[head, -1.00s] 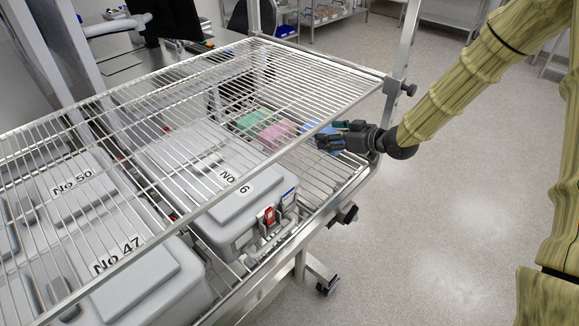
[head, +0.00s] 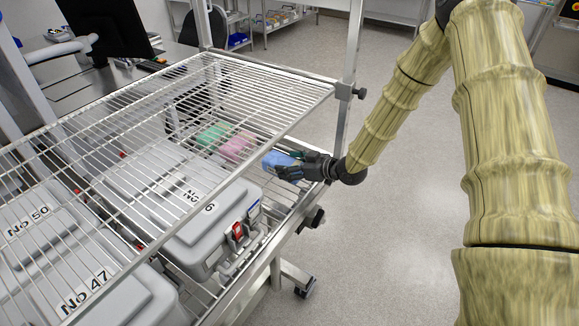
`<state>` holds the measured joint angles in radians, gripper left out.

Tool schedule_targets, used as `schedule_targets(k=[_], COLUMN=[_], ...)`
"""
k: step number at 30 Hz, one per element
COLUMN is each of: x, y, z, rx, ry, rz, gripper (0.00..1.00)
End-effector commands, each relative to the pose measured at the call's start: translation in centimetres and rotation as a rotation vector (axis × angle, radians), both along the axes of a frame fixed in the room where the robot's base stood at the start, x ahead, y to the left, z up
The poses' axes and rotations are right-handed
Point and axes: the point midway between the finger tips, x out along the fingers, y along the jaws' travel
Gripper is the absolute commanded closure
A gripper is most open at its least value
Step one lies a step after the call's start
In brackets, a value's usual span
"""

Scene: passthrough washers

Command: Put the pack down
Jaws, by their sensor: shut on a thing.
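A blue pack (head: 277,160) is at the right end of the cart's lower wire shelf, under the upper wire rack (head: 306,93). My gripper (head: 289,169) reaches in from the right side, below the upper rack's edge, and is shut on the blue pack. The dark fingers cover part of the pack. I cannot tell whether the pack's underside touches the shelf. A pink pack (head: 238,147) and a green pack (head: 210,134) lie to its left, seen through the wires.
A grey case (head: 215,222) with a red latch stands on the lower shelf, nearer than the packs. More grey cases (head: 110,300) are at lower left. A metal post (head: 350,60) rises close behind my arm. The floor to the right is clear.

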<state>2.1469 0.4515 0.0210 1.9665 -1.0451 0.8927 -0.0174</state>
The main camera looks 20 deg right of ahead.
Motion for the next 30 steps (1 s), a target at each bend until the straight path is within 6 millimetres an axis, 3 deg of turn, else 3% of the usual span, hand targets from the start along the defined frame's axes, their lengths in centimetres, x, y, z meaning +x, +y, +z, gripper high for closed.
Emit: schedule_targets(k=[18, 19, 22, 30], x=[0.0, 0.0, 0.0, 0.0], y=[0.0, 0.0, -0.1, -0.1], z=[-1.4, -1.4, -1.4, -1.4], rx=[0.000, 0.000, 0.000, 0.000], ry=[-0.001, 0.000, 0.000, 0.000], rz=[-0.001, -0.001, -0.001, -0.001], gripper=[0.67, 0.32, 0.14, 0.14])
